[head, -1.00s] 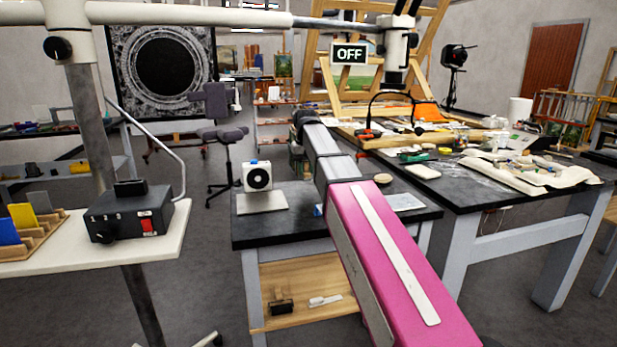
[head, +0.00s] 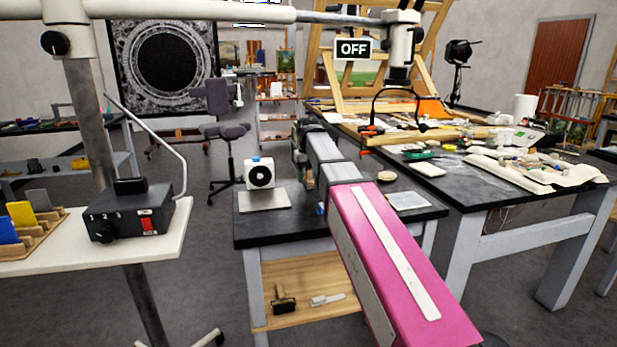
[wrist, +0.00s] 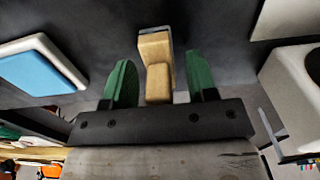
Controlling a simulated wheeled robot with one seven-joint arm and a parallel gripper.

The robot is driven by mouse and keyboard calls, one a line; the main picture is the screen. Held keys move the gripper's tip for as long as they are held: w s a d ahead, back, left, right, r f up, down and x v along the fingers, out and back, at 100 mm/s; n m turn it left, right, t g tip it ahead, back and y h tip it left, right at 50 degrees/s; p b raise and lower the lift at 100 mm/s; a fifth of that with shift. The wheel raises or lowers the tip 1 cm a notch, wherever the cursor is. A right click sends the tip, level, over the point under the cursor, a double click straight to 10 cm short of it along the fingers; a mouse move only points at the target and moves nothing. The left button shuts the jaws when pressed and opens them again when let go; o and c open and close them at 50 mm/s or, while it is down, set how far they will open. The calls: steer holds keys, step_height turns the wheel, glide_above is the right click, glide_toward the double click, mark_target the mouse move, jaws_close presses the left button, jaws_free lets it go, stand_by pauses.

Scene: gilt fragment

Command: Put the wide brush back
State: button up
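My gripper (wrist: 161,82) has two green fingers, set apart. A tan, wood-like piece (wrist: 155,46) with a grey edge lies between and beyond them in the wrist view; gaps show on both sides of it. It may be the wide brush, but I cannot tell for sure. On the wooden shelf below lie a dark tool with a handle (head: 283,303) and a pale brush-like tool (head: 326,299).
The white device with a black disc (head: 260,173) stands behind a pale plate (head: 263,200); the device also shows in the wrist view (wrist: 290,90). A blue-topped white pad (wrist: 42,65) is at left there. A cluttered larger table (head: 480,190) stands right. A control box (head: 128,212) is left.

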steer(key=shift+r, duration=0.1)
step_height(320, 180, up, 12)
steer(key=shift+r, duration=0.1)
stand_by(0.4)
steer(key=shift+s, duration=0.1)
